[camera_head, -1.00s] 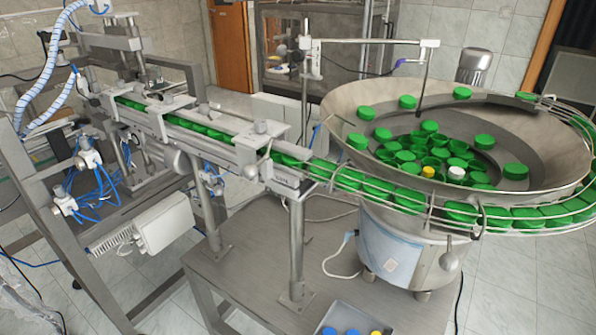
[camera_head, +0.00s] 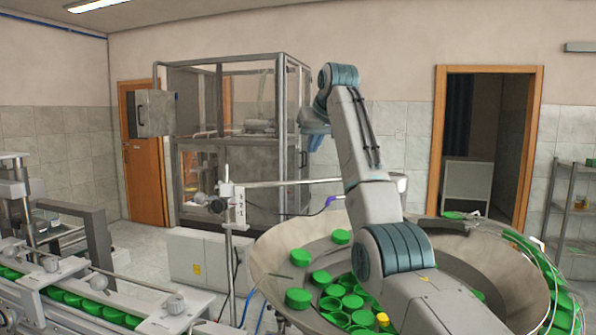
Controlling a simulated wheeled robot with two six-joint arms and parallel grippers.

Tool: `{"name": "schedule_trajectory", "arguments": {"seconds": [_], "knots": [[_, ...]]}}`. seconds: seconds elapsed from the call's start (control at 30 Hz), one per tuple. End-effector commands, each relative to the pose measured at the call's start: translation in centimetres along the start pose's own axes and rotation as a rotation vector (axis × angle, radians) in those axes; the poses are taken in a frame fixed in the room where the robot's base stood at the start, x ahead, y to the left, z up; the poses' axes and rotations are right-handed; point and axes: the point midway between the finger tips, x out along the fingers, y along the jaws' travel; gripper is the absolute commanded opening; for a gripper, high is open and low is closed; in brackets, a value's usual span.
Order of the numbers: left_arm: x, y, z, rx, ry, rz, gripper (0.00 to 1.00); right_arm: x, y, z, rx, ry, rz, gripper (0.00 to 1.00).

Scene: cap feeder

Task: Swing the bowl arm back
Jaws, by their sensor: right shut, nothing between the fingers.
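The bowl arm (camera_head: 285,183) is a thin metal rod running level from an upright post (camera_head: 228,215) to the right, out over the steel feeder bowl (camera_head: 268,262). My right arm crosses in front of its right part, and its hanging rod is hidden. A purple fitting (camera_head: 330,200) shows just left of my arm. My right gripper (camera_head: 314,146) is shut and empty. It points down, raised above the bowl arm in the picture and apart from it. My left gripper is out of view.
Green caps (camera_head: 299,298) and a yellow cap (camera_head: 382,319) lie in the bowl. A capped conveyor (camera_head: 100,310) runs at lower left. A white cabinet (camera_head: 195,258) stands behind the post. A framed machine (camera_head: 235,150) stands farther back.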

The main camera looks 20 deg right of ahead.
Motion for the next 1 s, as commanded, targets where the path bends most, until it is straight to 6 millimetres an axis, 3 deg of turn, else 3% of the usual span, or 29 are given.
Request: {"name": "schedule_trajectory", "arguments": {"seconds": [0.17,0.67,1.0], "knots": [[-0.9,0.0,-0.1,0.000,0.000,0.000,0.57,0.9,-0.8,-0.2,-0.009,-0.002,-0.006,0.00],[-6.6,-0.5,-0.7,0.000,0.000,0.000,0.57,9.9,-0.8,-0.3,-0.007,-0.005,-0.006,0.00],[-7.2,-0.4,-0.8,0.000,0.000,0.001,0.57,8.5,-0.7,2.0,-0.007,0.001,-0.005,0.00]]}}
